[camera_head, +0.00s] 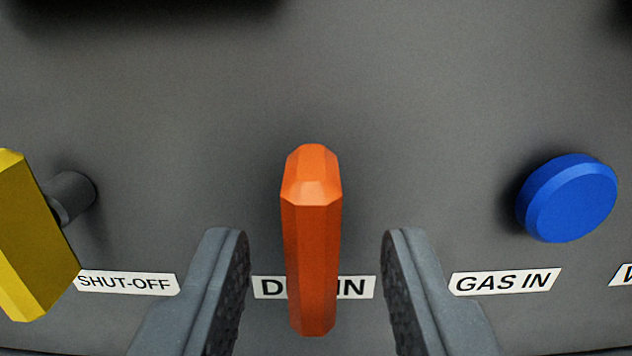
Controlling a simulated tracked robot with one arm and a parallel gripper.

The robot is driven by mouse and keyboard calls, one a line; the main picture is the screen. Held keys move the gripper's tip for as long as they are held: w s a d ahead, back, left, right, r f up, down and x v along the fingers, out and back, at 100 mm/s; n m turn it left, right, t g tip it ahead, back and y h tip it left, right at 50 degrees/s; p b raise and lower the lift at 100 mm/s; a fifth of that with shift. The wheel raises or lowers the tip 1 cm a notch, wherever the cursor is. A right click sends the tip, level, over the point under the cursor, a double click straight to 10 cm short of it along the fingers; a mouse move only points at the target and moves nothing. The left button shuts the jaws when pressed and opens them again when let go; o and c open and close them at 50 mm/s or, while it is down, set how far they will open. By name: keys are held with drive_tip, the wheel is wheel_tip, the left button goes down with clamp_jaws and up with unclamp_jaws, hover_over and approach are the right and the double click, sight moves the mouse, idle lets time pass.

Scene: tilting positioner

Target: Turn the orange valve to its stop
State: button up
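The orange valve (312,240) is a faceted bar handle in the middle of the head camera view. It stands upright in the picture, its long side running up and down, and covers the middle of a white label reading "D…IN" (356,288). My gripper (315,255) is open, with one dark padded finger to the left of the handle and one to the right. A clear gap shows on both sides, and neither finger appears to touch the valve. The valve's stem is hidden behind the handle.
A yellow handle (30,240) on a grey stem, labelled SHUT-OFF (125,283), is at the left. A round blue knob (568,198) above a GAS IN label (505,282) is at the right. The grey panel (200,120) is bare above the valve.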

sight(312, 273)
drive_tip(key=shift+w+r, duration=0.1)
drive_tip(key=shift+w, duration=0.75)
drive_tip(key=shift+w+a, duration=0.1)
drive_tip(key=shift+w, duration=0.6)
clamp_jaws()
